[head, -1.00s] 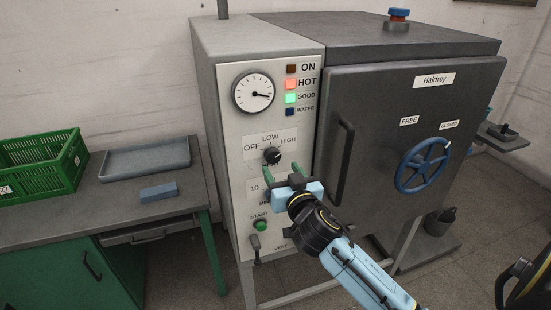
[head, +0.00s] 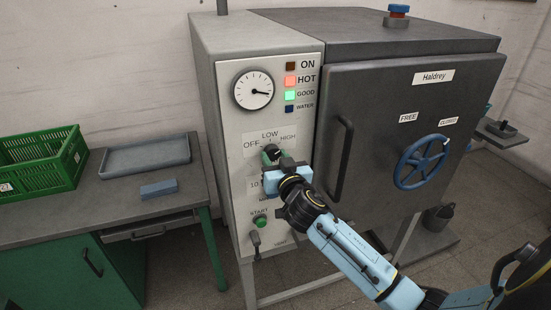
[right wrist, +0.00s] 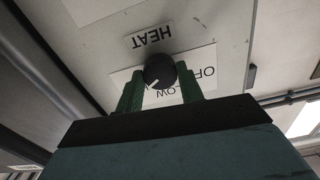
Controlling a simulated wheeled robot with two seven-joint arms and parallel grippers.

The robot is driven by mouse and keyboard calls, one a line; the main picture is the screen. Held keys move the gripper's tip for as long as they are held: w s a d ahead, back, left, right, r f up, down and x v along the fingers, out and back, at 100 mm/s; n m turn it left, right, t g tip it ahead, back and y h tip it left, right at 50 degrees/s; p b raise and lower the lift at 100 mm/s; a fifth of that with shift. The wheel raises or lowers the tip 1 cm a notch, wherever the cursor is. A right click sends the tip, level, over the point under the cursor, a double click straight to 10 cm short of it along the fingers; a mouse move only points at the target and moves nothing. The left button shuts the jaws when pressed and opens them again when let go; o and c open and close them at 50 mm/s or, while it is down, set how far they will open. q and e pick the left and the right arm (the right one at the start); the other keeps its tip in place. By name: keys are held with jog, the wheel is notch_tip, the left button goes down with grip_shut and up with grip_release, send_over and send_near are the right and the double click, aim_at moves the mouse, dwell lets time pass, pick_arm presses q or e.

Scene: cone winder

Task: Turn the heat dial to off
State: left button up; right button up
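The heat dial (head: 273,152) is a round black knob with a white pointer mark on the grey control panel, below the OFF, LOW and HIGH lettering. In the right wrist view the dial (right wrist: 160,71) appears upside down, above the lettering, and its mark points down-left, toward the HIGH side. My right gripper (head: 277,157) is at the panel, its green fingers apart on either side of the dial. In the wrist view small gaps seem to show between the fingers (right wrist: 160,88) and the knob; contact is not clear. My left gripper is not in view.
A pressure gauge (head: 254,90) and lamps are above the dial; HOT and GOOD are lit. A green START button (head: 261,221) and a lever (head: 255,240) are below. The door handle (head: 341,160) stands out close to the right of my gripper. A bench (head: 100,215) is at left.

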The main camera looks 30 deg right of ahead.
jog(key=shift+c, duration=0.8)
jog(key=shift+n, duration=0.4)
jog(key=n+p, duration=0.1)
jog(key=n, duration=0.3)
jog(key=shift+n, duration=0.3)
jog(key=n+p, duration=0.1)
jog(key=n, duration=0.5)
jog(key=shift+r+p, duration=0.1)
jog(key=shift+p, duration=0.25)
jog(key=n+p, duration=0.1)
jog(key=n, duration=0.5)
jog(key=shift+n+p, duration=0.3)
jog(key=n+p, duration=0.1)
jog(key=n, duration=0.5)
jog(key=shift+p, duration=0.3)
